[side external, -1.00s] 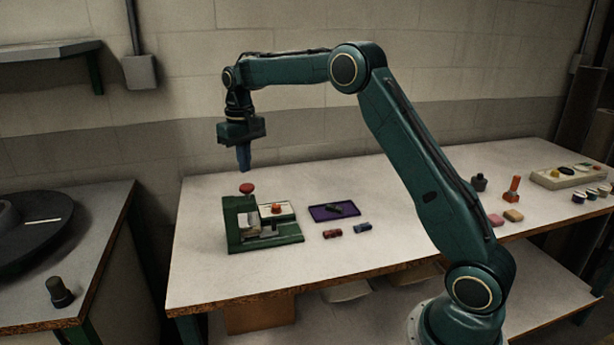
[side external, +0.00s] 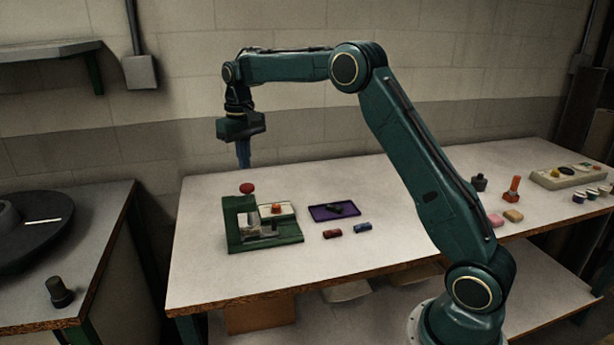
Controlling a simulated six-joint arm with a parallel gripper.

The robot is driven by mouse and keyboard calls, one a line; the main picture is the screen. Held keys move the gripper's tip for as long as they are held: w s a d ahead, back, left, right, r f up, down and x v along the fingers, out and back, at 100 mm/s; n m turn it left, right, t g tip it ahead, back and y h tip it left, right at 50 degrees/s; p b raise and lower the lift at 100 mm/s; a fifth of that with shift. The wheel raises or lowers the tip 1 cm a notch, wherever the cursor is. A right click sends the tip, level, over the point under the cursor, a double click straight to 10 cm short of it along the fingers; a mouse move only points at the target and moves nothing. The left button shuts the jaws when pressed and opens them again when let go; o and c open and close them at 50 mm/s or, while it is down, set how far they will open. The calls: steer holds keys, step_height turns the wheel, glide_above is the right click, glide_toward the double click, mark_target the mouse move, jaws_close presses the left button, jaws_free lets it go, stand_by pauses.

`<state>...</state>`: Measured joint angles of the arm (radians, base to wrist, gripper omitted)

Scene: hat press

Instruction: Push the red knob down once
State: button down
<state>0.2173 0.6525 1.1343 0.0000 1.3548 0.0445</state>
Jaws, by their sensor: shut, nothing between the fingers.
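The red knob (side external: 247,188) sits on top of the green press (side external: 236,222), at the left part of the workbench. It stands raised above the press body. My gripper (side external: 243,165) points straight down, shut and empty, with its blue fingertips a little above the red knob. A small gap shows between the fingertips and the knob. An orange-red button (side external: 277,208) on a pale block sits just behind the press, to the right of the knob.
A purple tray (side external: 318,214) holding a dark item lies right of the press. An orange stamp-like object (side external: 512,189) and a control box (side external: 572,176) stand far right. The bench's middle is mostly clear.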

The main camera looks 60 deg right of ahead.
steer(key=shift+r, duration=2)
stand_by(1.8)
stand_by(0.4)
steer(key=s+a+r+t, duration=0.1)
steer(key=s+a+r, duration=0.2)
steer(key=s, duration=0.3)
steer(key=s+a+r+n+t, duration=0.1)
steer(key=s+a+r, duration=0.15)
steer(key=s, duration=0.25)
steer(key=s+a+r+t, duration=0.1)
steer(key=s+a+r, duration=0.15)
steer(key=s, duration=0.35)
steer(key=s+a+f+n+t, duration=0.1)
steer(key=s+a+f, duration=0.1)
steer(key=s, duration=0.7)
steer(key=s+a+f+n+t, duration=0.1)
steer(key=s+f, duration=0.4)
steer(key=s, duration=0.5)
steer(key=shift+s+a+t, duration=0.3)
steer(key=shift+a, duration=0.2)
